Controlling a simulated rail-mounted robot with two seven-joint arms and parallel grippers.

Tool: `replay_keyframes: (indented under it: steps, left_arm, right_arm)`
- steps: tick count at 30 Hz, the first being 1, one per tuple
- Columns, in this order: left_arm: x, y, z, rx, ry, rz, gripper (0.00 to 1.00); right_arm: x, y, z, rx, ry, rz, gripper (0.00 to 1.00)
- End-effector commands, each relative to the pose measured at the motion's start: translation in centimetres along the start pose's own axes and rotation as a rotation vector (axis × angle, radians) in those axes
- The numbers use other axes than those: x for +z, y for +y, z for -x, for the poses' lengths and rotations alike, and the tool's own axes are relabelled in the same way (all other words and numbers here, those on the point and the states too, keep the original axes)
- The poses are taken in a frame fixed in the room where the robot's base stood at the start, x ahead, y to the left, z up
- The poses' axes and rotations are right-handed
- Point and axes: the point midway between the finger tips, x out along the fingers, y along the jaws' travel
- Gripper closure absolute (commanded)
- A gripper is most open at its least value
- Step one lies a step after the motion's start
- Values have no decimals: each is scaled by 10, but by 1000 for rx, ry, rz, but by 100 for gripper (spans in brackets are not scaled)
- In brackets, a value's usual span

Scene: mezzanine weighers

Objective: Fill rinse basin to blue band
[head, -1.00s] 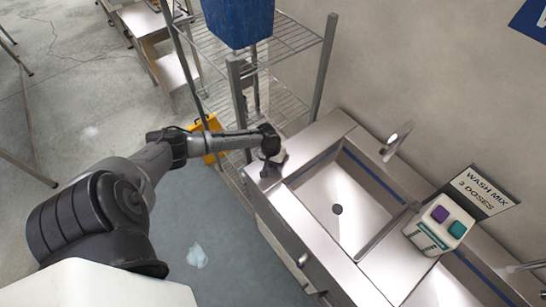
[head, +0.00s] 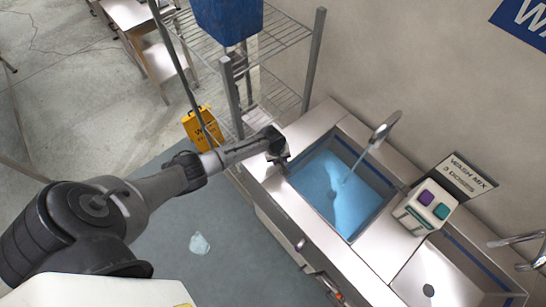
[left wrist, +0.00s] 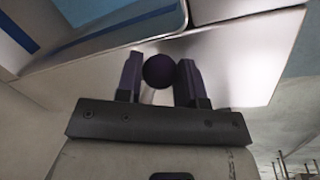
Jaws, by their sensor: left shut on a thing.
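Water runs from the curved spout (head: 384,128) into the left basin. Blue-tinted water (head: 325,190) covers the basin floor and hides the drain. A dark blue band (head: 350,150) runs along the upper back wall, and the water looks below it there. How close it is, I cannot tell. My right gripper is not in view.
A dosing box (head: 428,205) with purple and teal buttons stands between the two basins, before a "wash mix" sign (head: 462,176). The right basin (head: 440,275) looks empty. A wire rack (head: 285,40) holds a blue bin (head: 228,20).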

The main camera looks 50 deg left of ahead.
Motion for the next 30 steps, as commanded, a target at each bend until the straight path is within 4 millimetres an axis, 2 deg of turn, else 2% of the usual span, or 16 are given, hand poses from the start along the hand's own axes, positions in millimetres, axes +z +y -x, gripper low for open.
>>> replay_keyframes:
  steps: [13,14,15,21,30]
  left_arm:
    - [0,2,-1,-1,2,3,100]
    - [0,2,-1,-1,2,3,62]
    - [0,2,-1,-1,2,3,58]
    - [1,2,-1,-1,1,3,40]
    - [0,2,3,0,1,3,40]
  right_arm:
    - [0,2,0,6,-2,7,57]
    - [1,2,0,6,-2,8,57]
    - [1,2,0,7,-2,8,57]
    - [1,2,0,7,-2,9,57]
    - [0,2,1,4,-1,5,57]
